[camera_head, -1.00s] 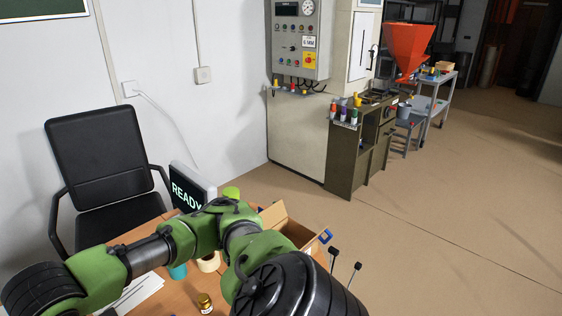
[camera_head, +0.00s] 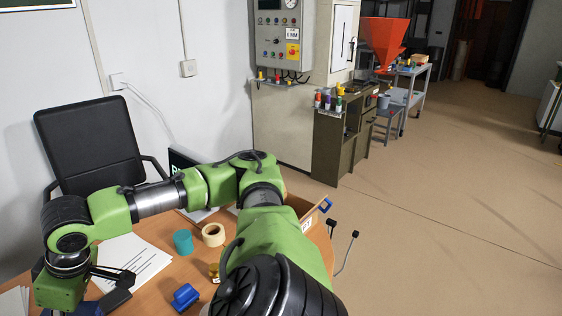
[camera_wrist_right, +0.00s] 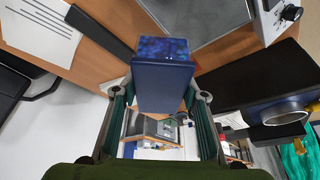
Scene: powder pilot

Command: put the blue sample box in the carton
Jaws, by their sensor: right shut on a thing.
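The blue sample box (camera_wrist_right: 163,78) is between the fingers of my right gripper (camera_wrist_right: 158,98), which is shut on it in the right wrist view. In the head view the gripper (camera_head: 112,278) is at the lower left, by the table's left part, with part of the dark blue box (camera_head: 116,300) showing under it. The carton (camera_head: 318,226) stands open at the table's right side, partly hidden behind my arm. The gripper is well to the left of the carton. My left gripper is not in view.
On the table are printed papers (camera_head: 133,262), a teal cup (camera_head: 183,242), a roll of tape (camera_head: 213,235), a small amber bottle (camera_head: 214,271) and a blue object (camera_head: 185,297). A black chair (camera_head: 90,150) stands behind. My arm spans the table.

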